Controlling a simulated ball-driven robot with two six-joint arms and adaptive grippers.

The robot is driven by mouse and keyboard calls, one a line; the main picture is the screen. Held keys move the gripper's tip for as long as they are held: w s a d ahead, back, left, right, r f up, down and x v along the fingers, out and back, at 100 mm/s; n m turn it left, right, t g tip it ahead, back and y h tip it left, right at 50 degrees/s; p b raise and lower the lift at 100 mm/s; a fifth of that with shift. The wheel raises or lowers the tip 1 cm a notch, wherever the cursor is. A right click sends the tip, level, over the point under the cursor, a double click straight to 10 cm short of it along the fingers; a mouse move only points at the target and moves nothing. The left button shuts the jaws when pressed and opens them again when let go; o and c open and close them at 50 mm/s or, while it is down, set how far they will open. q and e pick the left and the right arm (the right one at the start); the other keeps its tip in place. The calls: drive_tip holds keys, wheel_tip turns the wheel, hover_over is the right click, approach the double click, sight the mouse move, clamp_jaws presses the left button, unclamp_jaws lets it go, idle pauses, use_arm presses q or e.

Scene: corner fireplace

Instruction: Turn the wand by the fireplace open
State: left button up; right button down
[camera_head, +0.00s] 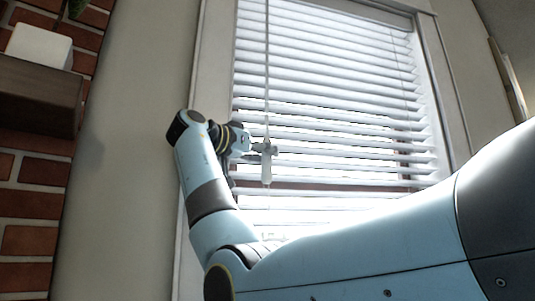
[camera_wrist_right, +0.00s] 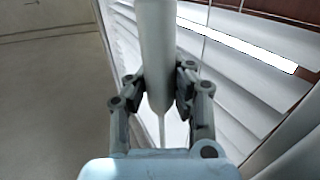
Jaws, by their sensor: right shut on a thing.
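The wand (camera_head: 266,172) hangs upright in front of the window blind (camera_head: 330,110), its thin upper rod running up to the top of the picture. My right gripper (camera_head: 264,149) is shut around the thicker lower handle of the wand. In the right wrist view the pale wand handle (camera_wrist_right: 156,50) stands between the two fingers of my right gripper (camera_wrist_right: 158,92), with pads on both sides of it. The blind's slats are tilted, with bright gaps between some of them. My left gripper is not in view.
A brick wall (camera_head: 35,185) with a dark mantel shelf (camera_head: 38,95) is at the left, with a white block (camera_head: 40,45) on it. A plain wall (camera_head: 140,130) lies between the bricks and the window frame. The slats are close beside my right gripper.

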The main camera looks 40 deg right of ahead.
drive_tip(key=shift+f, duration=0.1)
drive_tip(key=shift+f+t+b, duration=0.15)
drive_tip(key=shift+t+b, duration=0.25)
drive_tip(key=shift+b, duration=0.05)
drive_tip(key=shift+d+n+t+b, duration=0.1)
drive_tip(key=shift+n+t+b, duration=0.6)
drive_tip(key=shift+n+t, duration=0.15)
drive_tip(key=shift+w+t, duration=0.1)
drive_tip(key=shift+t, duration=0.15)
drive_tip(key=c, duration=1.7)
unclamp_jaws()
drive_tip(key=shift+c, duration=0.2)
drive_tip(key=o, duration=0.5)
drive_tip(key=shift+a+r, duration=0.2)
drive_tip(key=shift+a, duration=0.2)
drive_tip(key=shift+c, duration=0.2)
drive_tip(key=shift+o, duration=1)
drive_tip(key=shift+d, duration=0.2)
